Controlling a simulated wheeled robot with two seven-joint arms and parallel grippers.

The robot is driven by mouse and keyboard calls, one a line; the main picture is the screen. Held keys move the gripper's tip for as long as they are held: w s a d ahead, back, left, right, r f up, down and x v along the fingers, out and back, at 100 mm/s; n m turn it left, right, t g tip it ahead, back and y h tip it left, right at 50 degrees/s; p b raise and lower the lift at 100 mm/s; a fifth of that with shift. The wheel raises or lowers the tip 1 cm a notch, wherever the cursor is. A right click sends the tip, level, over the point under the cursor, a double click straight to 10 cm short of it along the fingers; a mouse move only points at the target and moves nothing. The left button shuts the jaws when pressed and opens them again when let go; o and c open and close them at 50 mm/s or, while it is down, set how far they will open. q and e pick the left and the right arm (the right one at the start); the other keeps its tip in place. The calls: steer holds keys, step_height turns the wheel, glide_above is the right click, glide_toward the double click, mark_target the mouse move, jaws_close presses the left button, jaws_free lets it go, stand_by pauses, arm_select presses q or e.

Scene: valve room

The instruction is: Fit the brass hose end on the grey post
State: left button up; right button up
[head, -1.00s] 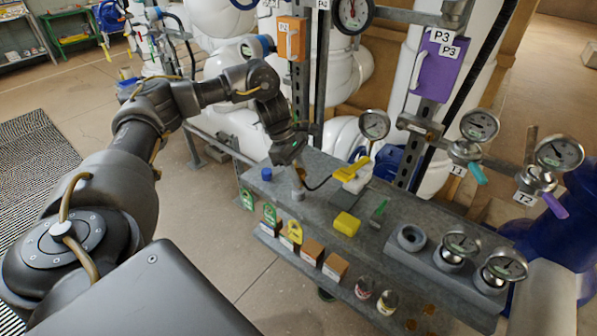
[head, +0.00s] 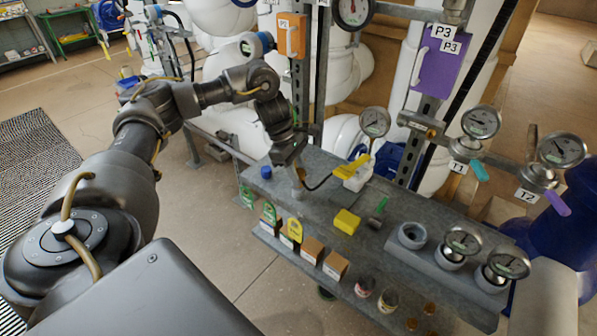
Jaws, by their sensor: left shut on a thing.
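My left gripper (head: 296,166) reaches down over the back left part of the grey bench (head: 335,200). It is shut on the brass hose end (head: 301,174), which is small and partly hidden by the fingers. A black hose (head: 319,187) runs from it to the right, towards a white and yellow item (head: 354,172). The short grey post (head: 298,194) stands on the bench right below the hose end. I cannot tell whether the hose end touches the post or is a little above it. My right gripper is not in view.
A blue cap (head: 266,172) lies left of the post. A yellow block (head: 346,222) and a green-handled tool (head: 378,212) lie to the right. Boxes and jars line the lower front shelf. Gauges (head: 374,122) and round sockets (head: 411,236) stand farther right.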

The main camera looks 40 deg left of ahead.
arm_select(q)
steer(key=shift+f+b, duration=0.35)
steer(key=shift+f, duration=0.1)
stand_by(0.4)
stand_by(0.3)
steer(key=o, duration=0.9)
steer(key=shift+o, duration=0.2)
steer(key=shift+a+r, duration=0.1)
steer(key=shift+r, duration=0.15)
steer(key=shift+b+v, duration=0.35)
steer(key=shift+v, duration=0.8)
steer(key=p+v, duration=0.2)
steer(key=v, duration=0.6)
steer(key=shift+f, duration=0.1)
